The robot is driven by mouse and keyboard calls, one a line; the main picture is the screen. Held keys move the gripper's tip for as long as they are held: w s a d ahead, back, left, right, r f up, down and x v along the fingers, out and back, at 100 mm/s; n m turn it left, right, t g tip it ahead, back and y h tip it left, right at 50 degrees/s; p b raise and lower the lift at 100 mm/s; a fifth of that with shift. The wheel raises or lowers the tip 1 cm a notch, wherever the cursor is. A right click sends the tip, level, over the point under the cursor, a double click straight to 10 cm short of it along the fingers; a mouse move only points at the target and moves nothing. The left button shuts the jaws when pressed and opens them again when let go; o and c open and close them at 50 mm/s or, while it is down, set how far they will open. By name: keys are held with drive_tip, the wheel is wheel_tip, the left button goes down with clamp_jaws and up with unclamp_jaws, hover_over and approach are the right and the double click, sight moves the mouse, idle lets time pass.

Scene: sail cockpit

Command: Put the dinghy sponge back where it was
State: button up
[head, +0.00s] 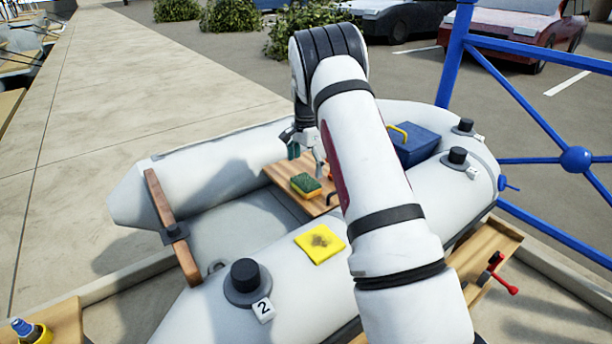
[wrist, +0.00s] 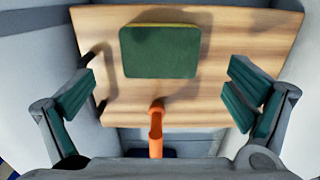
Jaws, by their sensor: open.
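The dinghy sponge (head: 306,185), green on top with a yellow side, lies on a wooden board (head: 320,207) inside the grey inflatable dinghy. In the wrist view the sponge (wrist: 160,51) lies flat on the board, green face up, ahead of my fingers. My gripper (wrist: 157,103) is open and empty, its green-padded fingers apart to the left and right, nearer the camera than the sponge. In the head view my gripper (head: 306,152) is partly hidden by my arm, just above and behind the sponge.
An orange upright piece (wrist: 156,130) stands between my fingers in the wrist view. A yellow patch with a dark stain (head: 320,243) lies on the near tube. A blue box (head: 415,145) sits right of my arm. A black valve marked 2 (head: 245,277) stands on the near tube.

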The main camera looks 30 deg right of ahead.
sight(306, 182)
drive_tip(key=s+a+r+n, duration=0.2)
drive_tip(key=s+a+r, duration=0.15)
drive_tip(key=r, duration=0.55)
drive_tip(key=s+a+r+n, duration=0.1)
drive_tip(key=s+a+r, duration=0.25)
drive_tip(key=r, duration=0.55)
drive_tip(key=s+a+r+n, duration=0.3)
drive_tip(key=s+a+r, duration=0.1)
drive_tip(key=s+a, duration=0.15)
drive_tip(key=s+a+r+n, duration=0.2)
drive_tip(key=s+a+r, duration=0.2)
drive_tip(key=s, duration=0.3)
drive_tip(key=s+a+f+n, duration=0.1)
drive_tip(key=s+a+n, duration=0.1)
drive_tip(key=s, duration=0.7)
drive_tip(key=s+a+f+n, duration=0.2)
drive_tip(key=s+a+n, duration=0.1)
drive_tip(key=s, duration=0.7)
drive_tip(key=s+a+f+n, duration=0.2)
drive_tip(key=s+a+n, duration=0.1)
drive_tip(key=s, duration=0.7)
drive_tip(key=shift+a+n+t+p, duration=0.25)
drive_tip(key=shift+n+t+p, duration=0.2)
drive_tip(key=shift+n, duration=0.25)
